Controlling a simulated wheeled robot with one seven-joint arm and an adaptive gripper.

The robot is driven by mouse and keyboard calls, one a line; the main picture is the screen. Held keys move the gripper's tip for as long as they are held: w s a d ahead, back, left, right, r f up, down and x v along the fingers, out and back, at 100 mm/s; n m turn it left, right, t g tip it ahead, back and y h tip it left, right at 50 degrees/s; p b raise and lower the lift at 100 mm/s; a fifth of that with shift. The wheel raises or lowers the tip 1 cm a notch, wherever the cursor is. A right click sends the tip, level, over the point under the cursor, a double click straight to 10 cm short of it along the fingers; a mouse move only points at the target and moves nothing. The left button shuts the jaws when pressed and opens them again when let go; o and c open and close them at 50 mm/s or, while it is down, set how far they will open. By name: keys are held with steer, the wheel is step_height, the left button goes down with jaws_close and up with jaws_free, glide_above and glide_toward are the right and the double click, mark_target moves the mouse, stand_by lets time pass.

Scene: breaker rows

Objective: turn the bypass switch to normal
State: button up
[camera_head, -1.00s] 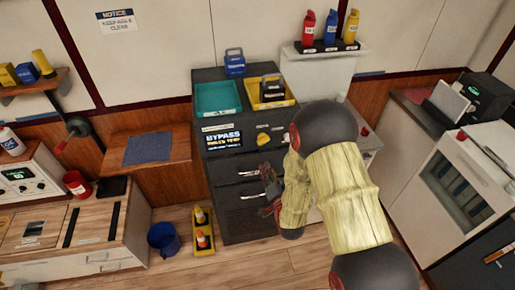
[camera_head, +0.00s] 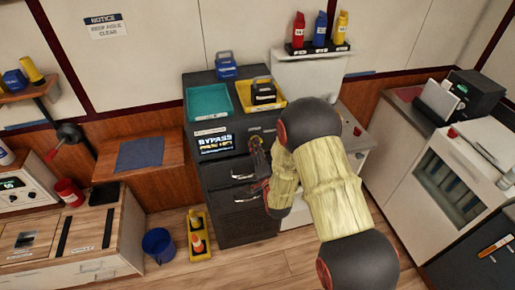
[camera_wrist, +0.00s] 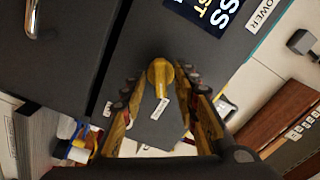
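The dark cabinet (camera_head: 235,222) carries a sign reading BYPASS (camera_head: 216,142), part of which also shows at the top of the wrist view (camera_wrist: 210,12). A yellow knob (camera_wrist: 160,74) is on the dark panel in the wrist view, with a small white label beside it. I take it as the bypass switch; its exact setting cannot be read. My gripper (camera_wrist: 157,84) is open, with one finger on each side of the knob and visible gaps. I cannot tell how deep the fingertips reach. In the head view my gripper (camera_head: 258,150) is before the panel and hides most of the knob.
A teal tray (camera_head: 209,116) and a yellow tray (camera_head: 244,103) sit on the cabinet top. Cabinet handles are just below my gripper. A blue bucket (camera_head: 158,246) and a yellow floor stand (camera_head: 192,240) are at lower left. A white unit adjoins at right.

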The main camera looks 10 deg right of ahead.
steer(key=shift+c, duration=1.4)
jaws_close()
